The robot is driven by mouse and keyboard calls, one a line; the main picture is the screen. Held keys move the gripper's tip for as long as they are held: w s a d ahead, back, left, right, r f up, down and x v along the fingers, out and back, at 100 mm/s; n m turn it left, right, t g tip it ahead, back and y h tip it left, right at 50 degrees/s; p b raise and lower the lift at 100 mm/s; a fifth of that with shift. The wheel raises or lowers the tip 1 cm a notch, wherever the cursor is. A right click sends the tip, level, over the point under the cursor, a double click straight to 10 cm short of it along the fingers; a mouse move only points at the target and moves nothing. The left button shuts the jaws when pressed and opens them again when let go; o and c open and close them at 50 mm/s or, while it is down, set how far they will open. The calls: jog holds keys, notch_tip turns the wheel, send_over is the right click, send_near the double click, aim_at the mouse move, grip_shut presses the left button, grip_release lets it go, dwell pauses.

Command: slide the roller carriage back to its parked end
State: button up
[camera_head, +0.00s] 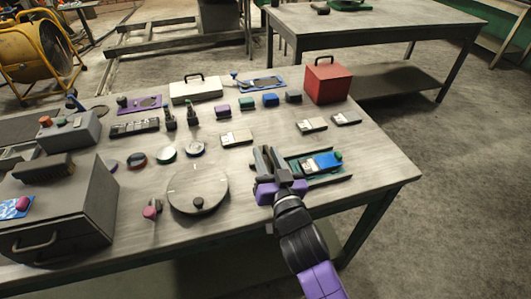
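The roller carriage (322,163) is a blue block with a green knob (338,156) on top. It sits in a dark green track (313,179) near the table's right front edge, towards the track's right end. My gripper (265,152) is just left of the track, with its purple body low over the table. Its two dark fingers stand a little apart, with nothing visible between them. It appears clear of the carriage. My wrist partly hides the track's left end.
A grey turntable disc (198,188) lies left of my gripper. Small labelled blocks (236,138) and a red box (327,81) stand behind. A grey drawer box (62,212) is at the left. The table's right front corner is bare.

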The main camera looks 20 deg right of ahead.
jog(key=s, duration=0.6)
jog(key=shift+s+b, duration=0.4)
jog(key=shift+s+a, duration=0.1)
jog(key=shift+a, duration=0.05)
